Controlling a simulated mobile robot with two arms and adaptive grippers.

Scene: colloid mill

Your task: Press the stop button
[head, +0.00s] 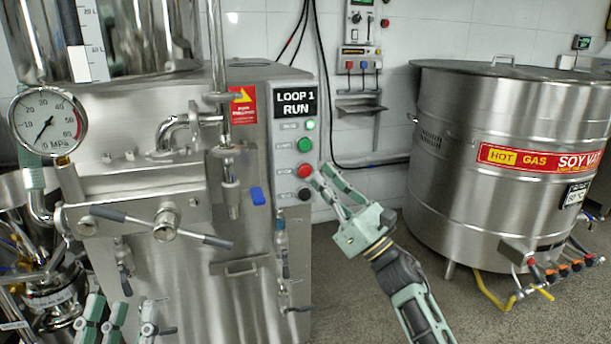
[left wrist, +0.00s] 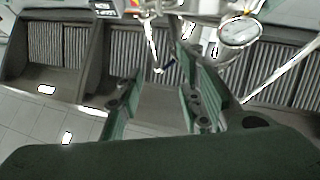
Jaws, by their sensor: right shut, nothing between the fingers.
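The red button (head: 305,170), which looks like the stop button, is on a narrow control panel on the front of the steel machine. A green button (head: 305,144) is above it and a black knob (head: 304,194) below. My right gripper (head: 321,176) is shut and empty, its fingertips just right of the red button. I cannot tell whether they touch it. My left gripper (head: 106,304) is low at the left in the head view. In the left wrist view its fingers (left wrist: 160,66) are apart with nothing held between them.
A "LOOP 1 RUN" display (head: 295,104) tops the panel, with a lit green lamp (head: 310,125) under it. A pressure gauge (head: 47,122) and valve handles (head: 165,228) project at the left. A large steel soy vat (head: 480,190) stands right; floor lies between.

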